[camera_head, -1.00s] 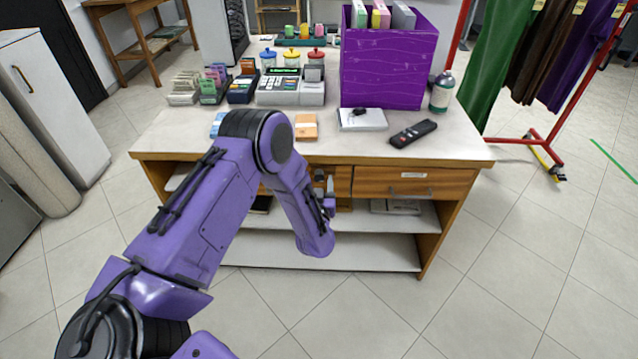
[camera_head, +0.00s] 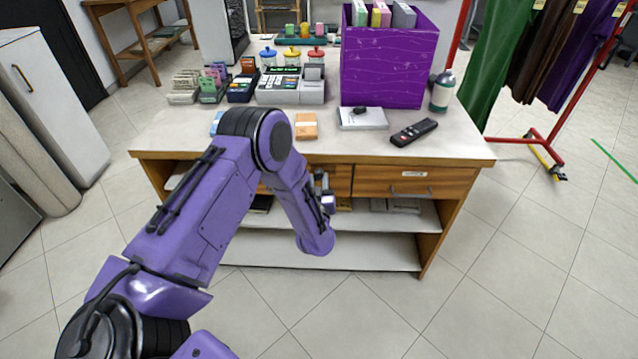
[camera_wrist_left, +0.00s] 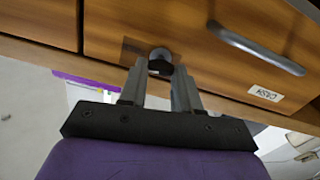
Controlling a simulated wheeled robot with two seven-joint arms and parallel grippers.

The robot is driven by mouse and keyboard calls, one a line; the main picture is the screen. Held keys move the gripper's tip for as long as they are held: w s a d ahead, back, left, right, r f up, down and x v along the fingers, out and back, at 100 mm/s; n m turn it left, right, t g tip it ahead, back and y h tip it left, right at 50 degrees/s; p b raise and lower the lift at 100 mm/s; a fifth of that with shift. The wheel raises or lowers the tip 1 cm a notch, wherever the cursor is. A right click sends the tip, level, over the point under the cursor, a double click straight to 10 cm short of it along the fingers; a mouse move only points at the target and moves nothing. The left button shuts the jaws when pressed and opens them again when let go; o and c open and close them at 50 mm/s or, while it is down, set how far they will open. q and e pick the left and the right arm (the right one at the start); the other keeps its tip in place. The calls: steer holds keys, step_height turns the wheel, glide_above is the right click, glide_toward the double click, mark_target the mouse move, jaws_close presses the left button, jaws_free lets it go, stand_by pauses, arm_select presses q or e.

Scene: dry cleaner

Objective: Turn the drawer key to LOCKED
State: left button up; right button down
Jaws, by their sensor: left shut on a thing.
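The wooden cash drawer (camera_wrist_left: 125,25) fills much of the left wrist view, with a CASH label and a bar handle. A round lock (camera_wrist_left: 160,53) is set in its front. My left gripper (camera_wrist_left: 159,90) is at this lock, its two fingers either side of a small dark piece, the key (camera_wrist_left: 160,68), and is shut on it. The key's turn and any LOCKED mark cannot be made out. In the head view my left gripper (camera_head: 322,183) is at the counter front, and my arm hides most of this drawer (camera_head: 340,181). My right gripper is not in view.
Another labelled drawer (camera_head: 385,182) is to the right, and open shelves (camera_head: 350,252) lie below. On the counter (camera_head: 240,150) stand a card terminal (camera_head: 413,132), a cash register (camera_head: 278,88), a purple bin (camera_head: 385,65) and a bottle (camera_head: 442,92). The floor in front is clear.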

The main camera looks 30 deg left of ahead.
arm_select(q)
steer(key=n+b, duration=0.1)
steer(key=n, duration=0.3)
steer(key=shift+f+n, duration=0.1)
steer(key=shift+n, duration=0.2)
steer(key=n+b, duration=0.1)
steer(key=n, duration=0.2)
steer(key=shift+n, duration=0.3)
steer(key=shift+a+n+b, duration=0.1)
steer(key=shift+n+b, duration=1.25)
steer(key=shift+n, duration=2.55)
steer(key=o, duration=1.1)
steer(key=shift+c, duration=0.2)
steer(key=shift+s, duration=0.1)
